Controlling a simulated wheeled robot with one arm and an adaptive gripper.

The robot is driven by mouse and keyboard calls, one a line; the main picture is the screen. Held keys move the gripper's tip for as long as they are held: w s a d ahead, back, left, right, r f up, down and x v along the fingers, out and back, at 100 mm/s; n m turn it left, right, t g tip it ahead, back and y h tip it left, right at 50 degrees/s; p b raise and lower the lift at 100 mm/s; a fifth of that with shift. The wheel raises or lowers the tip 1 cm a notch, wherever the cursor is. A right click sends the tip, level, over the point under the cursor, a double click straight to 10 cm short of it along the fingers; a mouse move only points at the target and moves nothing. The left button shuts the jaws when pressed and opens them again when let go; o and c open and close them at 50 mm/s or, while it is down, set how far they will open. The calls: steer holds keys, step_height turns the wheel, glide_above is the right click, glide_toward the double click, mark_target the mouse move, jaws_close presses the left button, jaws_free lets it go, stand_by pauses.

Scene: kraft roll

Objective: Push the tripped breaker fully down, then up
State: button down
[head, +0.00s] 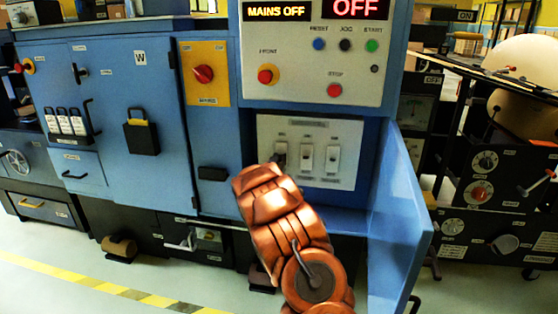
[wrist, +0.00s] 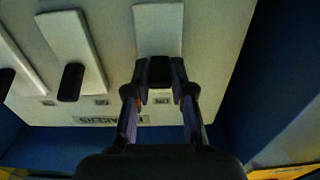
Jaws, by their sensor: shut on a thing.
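The breaker panel (head: 345,128) is a pale plate in the blue cabinet, with three white breakers that have black levers. My gripper (wrist: 154,82) is at the breaker on the left in the head view, which is the right one in the wrist view. Its two fingers are closed on either side of that breaker's black lever (wrist: 159,70). The middle breaker (head: 307,158) and the right breaker (head: 332,158) are free. In the head view my copper-coloured arm and the small view of the gripper partly hide the held lever, so its exact position is unclear.
Above the panel, a console (head: 312,60) has displays reading MAINS OFF and OFF, with buttons below. An open blue door (head: 402,215) stands close to the right of my arm. A red rotary switch (head: 204,74) on a yellow plate is to the left.

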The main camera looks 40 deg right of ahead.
steer(key=shift+f+t+h+b, duration=0.3)
steer(key=shift+f+h+b, duration=0.1)
steer(key=shift+h, duration=0.1)
steer(key=shift+d+f+t+h, duration=0.1)
steer(key=shift+f+t+h, duration=0.15)
steer(key=shift+t+h, duration=0.35)
steer(key=shift+d+f+t+h, duration=0.1)
steer(key=shift+f+t+h, duration=0.25)
steer(key=shift+h, duration=0.45)
steer(key=shift+r, duration=0.15)
steer(key=shift+h, duration=0.3)
steer(key=c, duration=1)
jaws_free()
steer(key=shift+t, duration=0.25)
steer(key=shift+a, duration=0.15)
